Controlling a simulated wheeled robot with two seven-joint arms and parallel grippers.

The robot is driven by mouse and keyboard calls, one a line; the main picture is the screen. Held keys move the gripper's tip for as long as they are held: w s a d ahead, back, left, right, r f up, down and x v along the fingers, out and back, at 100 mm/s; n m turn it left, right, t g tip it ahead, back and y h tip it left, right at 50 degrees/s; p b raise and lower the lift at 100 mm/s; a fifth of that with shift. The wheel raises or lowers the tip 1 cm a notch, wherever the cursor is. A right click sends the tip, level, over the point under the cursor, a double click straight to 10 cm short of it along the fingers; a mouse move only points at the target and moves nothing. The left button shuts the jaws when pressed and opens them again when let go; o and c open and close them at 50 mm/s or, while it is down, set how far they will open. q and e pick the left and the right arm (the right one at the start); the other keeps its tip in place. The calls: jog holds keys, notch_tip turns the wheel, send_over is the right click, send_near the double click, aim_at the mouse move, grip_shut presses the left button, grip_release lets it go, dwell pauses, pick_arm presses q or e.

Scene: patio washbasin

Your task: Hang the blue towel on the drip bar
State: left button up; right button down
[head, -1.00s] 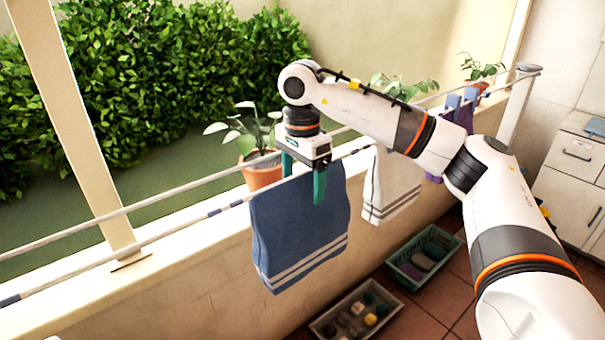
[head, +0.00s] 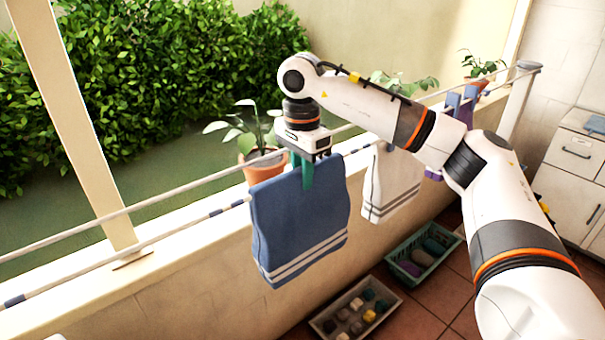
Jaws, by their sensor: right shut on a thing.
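The blue towel (head: 298,225), with pale stripes near its lower edge, hangs down at the front rail in the middle of the view. My right gripper (head: 304,172) points down at the towel's top edge, its green fingers shut on the cloth. The drip bar (head: 170,232) is a thin rail with blue-grey bands running along the low wall, and the towel's top covers part of it. I cannot tell whether the cloth is folded over the bar. My left gripper is not in view.
A white towel (head: 392,183) hangs to the right on the rail, with purple cloth beyond it. A potted plant (head: 262,168) stands behind the blue towel. A green crate (head: 424,255) and a tray (head: 355,310) sit on the floor below. The rail's left part is bare.

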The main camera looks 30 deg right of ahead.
notch_tip(320, 180, up, 28)
jog(key=p, duration=1.2)
jog(key=shift+p, duration=0.4)
jog(key=shift+f, duration=0.15)
jog(key=shift+s, duration=0.1)
jog(key=s+d+r, duration=0.1)
jog(key=s, duration=1.6)
jog(key=shift+d, duration=0.15)
jog(key=shift+w, duration=0.1)
